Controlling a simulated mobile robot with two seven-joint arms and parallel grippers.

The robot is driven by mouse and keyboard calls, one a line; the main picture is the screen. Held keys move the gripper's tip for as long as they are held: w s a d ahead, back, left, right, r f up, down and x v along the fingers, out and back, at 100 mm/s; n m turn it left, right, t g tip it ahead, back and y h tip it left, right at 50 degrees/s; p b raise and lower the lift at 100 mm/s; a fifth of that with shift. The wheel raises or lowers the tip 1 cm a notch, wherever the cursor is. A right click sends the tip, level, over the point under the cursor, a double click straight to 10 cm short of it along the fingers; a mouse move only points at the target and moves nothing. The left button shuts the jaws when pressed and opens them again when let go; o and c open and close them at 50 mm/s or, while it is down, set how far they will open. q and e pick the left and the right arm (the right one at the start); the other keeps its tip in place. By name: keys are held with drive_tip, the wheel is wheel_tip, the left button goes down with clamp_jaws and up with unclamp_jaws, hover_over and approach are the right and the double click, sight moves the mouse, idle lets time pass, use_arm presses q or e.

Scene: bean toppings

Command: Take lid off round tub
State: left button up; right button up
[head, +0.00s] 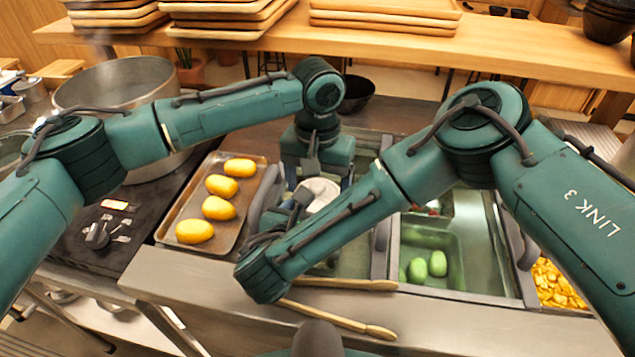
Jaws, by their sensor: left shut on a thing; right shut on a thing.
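A round white piece (319,192), the top of the round tub, shows in the middle of the head view, between my two grippers. My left gripper (317,178) comes down from above and behind, its fingers shut at the white lid. My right gripper (300,202) reaches in from the front left side, low down, shut against the tub. My grippers and the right forearm hide most of the tub, and I cannot tell whether lid and tub touch.
A tray (168,238) with several yellow potato-like pieces lies left. A big steel pot (117,85) stands behind it. A bin with green pieces (428,268) and one with yellow pieces (556,287) lie right. Wooden-handled tools (340,318) lie in front.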

sight(318, 184)
use_arm(q)
drive_tip(key=c, duration=0.5)
drive_tip(key=shift+r, duration=0.2)
idle(0.5)
drive_tip(key=shift+r, duration=1)
drive_tip(key=shift+r, duration=2)
use_arm(e)
drive_tip(key=o, duration=1.5)
drive_tip(key=shift+c, duration=0.2)
drive_tip(key=shift+s, duration=0.1)
